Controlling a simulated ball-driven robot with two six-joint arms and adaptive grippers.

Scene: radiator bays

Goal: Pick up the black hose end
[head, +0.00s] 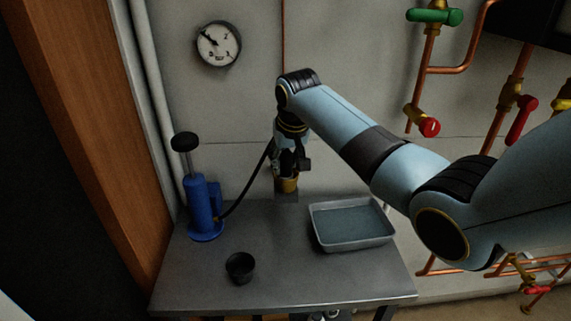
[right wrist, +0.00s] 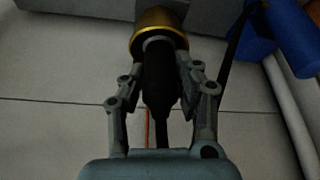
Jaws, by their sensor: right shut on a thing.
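The black hose (head: 246,190) runs from the blue hand pump (head: 203,207) up to my right gripper. My right gripper (head: 287,163) is above the back edge of the table and points down. In the right wrist view, my right gripper (right wrist: 170,75) is shut on the black hose end (right wrist: 160,85), with a finger on each side. A brass-coloured round fitting (right wrist: 160,32) sits at the tip of the hose end. In the head view the brass piece (head: 287,185) shows just below the fingers, at a grey block. I cannot tell whether hose end and fitting are joined. My left gripper is not in view.
A grey metal table (head: 205,270) carries a shallow tray (head: 350,243) of liquid at right and a small black cup (head: 240,268) at front. A gauge (head: 218,44) hangs on the wall. Copper pipes with a red valve (head: 429,127) are at right.

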